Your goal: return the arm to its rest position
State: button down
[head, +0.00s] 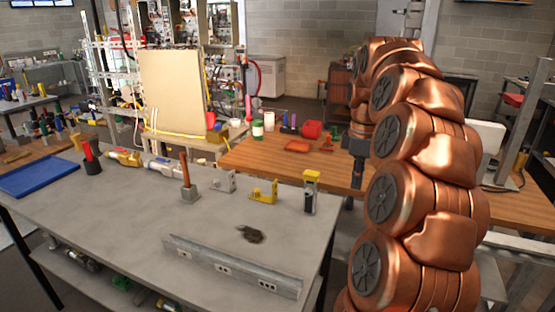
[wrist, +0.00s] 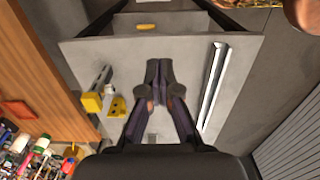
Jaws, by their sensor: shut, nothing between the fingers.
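My copper-coloured arm rises along the right side of the head view and bends over at the top. My gripper (head: 357,176) hangs down from its end, over the gap near the right end of the grey table (head: 130,220). In the wrist view my gripper (wrist: 160,90) shows its two dark fingers with the tips together and nothing between them. The grey table lies below it there, with a yellow-topped device (wrist: 92,101) to the left and a metal rail (wrist: 212,85) to the right.
On the grey table stand a yellow bracket (head: 264,191), a yellow-topped black device (head: 311,190), a grey block with an upright handle (head: 188,185) and a long metal rail (head: 230,268). A blue tray (head: 38,176) lies at the left. A wooden table (head: 255,158) with several small items stands behind.

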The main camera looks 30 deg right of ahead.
jog(key=shift+a, duration=0.1)
jog(key=s+a+f+m, duration=0.15)
jog(key=s+a, duration=0.25)
jog(key=a, duration=0.4)
jog(key=s+a+f+m+g, duration=0.1)
jog(key=s+a+f, duration=0.3)
jog(key=a, duration=0.5)
jog(key=s+a+f+m, duration=0.2)
jog(key=s+a, duration=0.3)
jog(key=a, duration=0.3)
jog(key=s+a+f+m, duration=0.3)
jog(key=s+f, duration=0.3)
jog(key=s, duration=0.5)
jog(key=shift+s+a+f+g, duration=0.35)
jog(key=shift+a+f+g, duration=0.05)
jog(key=shift+a, duration=0.3)
